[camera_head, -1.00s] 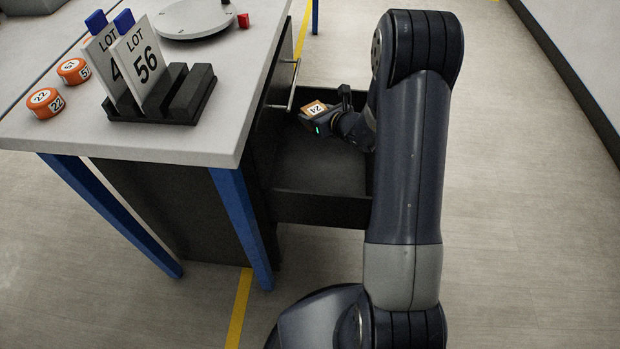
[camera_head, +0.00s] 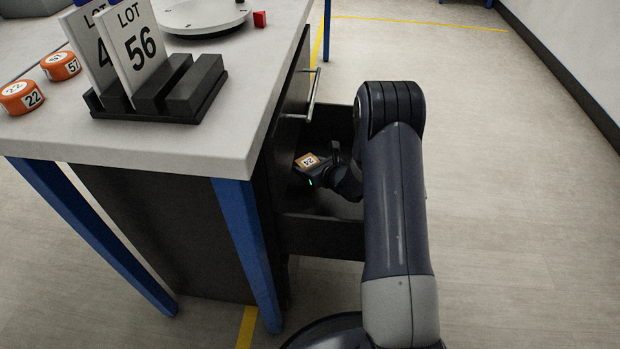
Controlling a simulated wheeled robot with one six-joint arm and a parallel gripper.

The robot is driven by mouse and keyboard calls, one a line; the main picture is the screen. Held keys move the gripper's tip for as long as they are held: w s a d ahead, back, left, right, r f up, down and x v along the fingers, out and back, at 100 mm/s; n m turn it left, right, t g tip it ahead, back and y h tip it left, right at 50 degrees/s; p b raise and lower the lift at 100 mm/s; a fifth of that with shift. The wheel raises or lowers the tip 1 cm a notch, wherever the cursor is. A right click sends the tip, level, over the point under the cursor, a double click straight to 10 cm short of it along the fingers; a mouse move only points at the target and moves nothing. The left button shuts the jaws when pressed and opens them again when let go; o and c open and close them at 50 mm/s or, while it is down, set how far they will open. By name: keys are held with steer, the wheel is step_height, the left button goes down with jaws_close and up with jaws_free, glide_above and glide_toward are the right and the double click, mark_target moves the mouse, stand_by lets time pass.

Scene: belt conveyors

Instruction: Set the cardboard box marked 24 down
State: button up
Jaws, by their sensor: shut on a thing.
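The cardboard box marked 24 (camera_head: 308,160) is small and brown with a white label on top. My gripper (camera_head: 322,168) is shut on it, inside the open drawer (camera_head: 322,236) at the side of the workbench. The box sits at the left part of the drawer opening, close to the bench side. Whether its underside touches the drawer floor is hidden by the gripper. My arm covers the right part of the drawer.
The workbench (camera_head: 160,138) has blue legs. The drawer handle (camera_head: 312,98) sticks out. Floor at right is clear.

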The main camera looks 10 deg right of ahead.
steer(key=shift+f+b, duration=0.55)
steer(key=shift+f, duration=1.35)
steer(key=shift+f, duration=0.15)
steer(key=o, duration=1)
steer(key=shift+r, duration=0.2)
steer(key=p+v, duration=0.1)
steer(key=v, duration=0.6)
steer(key=shift+s+d+p, duration=0.1)
steer(key=shift+s+p, duration=0.1)
steer(key=shift+p, duration=0.2)
steer(key=shift+r, duration=0.1)
